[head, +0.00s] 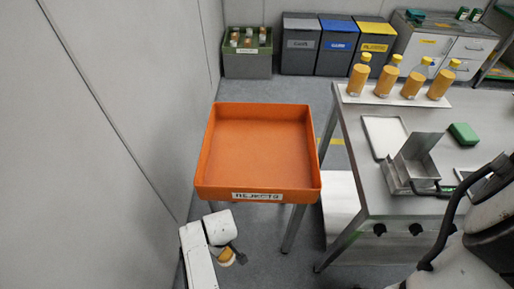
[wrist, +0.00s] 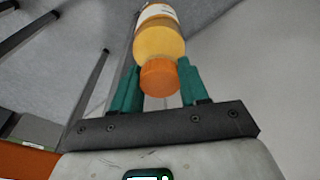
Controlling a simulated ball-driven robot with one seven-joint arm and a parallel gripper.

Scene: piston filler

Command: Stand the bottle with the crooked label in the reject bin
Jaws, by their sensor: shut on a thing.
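The orange reject bin (head: 258,150) stands on legs left of the metal table, with a white label on its front wall. It looks empty. My gripper (head: 234,252) is low in front of the bin's left corner, outside it and below its rim. In the head view only a small part of the bottle (head: 226,257) shows.
Several orange bottles (head: 388,80) with yellow caps stand on a strip on the metal table (head: 350,135). A metal tray (head: 384,135), a filler (head: 412,165) and a green block (head: 463,133) are there too. A wall (head: 120,110) rises close on the left. Bins line the back.

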